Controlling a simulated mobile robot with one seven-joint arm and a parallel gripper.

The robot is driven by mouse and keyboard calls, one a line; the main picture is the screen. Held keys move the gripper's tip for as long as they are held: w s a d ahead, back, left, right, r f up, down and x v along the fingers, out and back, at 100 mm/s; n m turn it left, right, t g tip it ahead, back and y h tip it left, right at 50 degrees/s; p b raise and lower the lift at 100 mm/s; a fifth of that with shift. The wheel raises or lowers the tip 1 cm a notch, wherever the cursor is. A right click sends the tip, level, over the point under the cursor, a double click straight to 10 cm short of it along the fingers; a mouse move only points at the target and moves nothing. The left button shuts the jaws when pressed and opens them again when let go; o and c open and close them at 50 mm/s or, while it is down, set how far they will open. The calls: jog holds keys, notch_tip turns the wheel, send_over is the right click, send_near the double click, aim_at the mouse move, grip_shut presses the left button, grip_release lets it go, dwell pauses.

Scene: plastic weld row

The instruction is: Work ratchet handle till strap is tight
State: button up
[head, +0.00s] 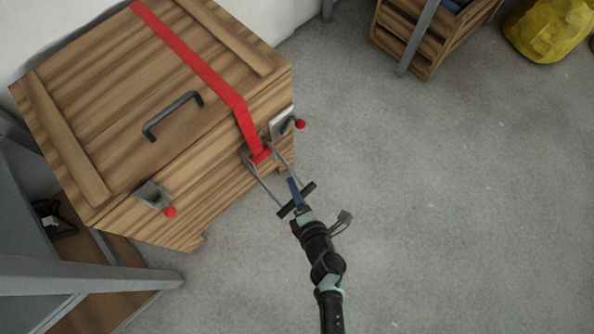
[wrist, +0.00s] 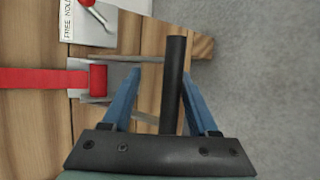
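A red strap (head: 200,62) runs over the lid of a wooden crate (head: 75,105) and down its front into a metal ratchet (head: 256,158). The red strap winding (wrist: 98,79) shows in the wrist view. The ratchet handle has two thin metal arms that stick out from the crate front and end in a black grip bar (head: 285,211), also in the wrist view (wrist: 175,60). My gripper (head: 294,186) is at this bar. Its blue fingers (wrist: 161,76) are apart, one on each side of the bar, with a clear gap on the left.
Two latches with red knobs, left (head: 152,195) and right (head: 284,122), sit on the crate front. The lid has a dark handle (head: 172,115). A grey metal frame (head: 85,276) stands at left. A slatted crate (head: 415,42) and yellow sack (head: 548,30) stand behind. The right floor is clear.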

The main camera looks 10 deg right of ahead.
jog(key=shift+w+r, duration=0.1)
jog(key=p+v, duration=0.4)
jog(key=v, duration=0.9)
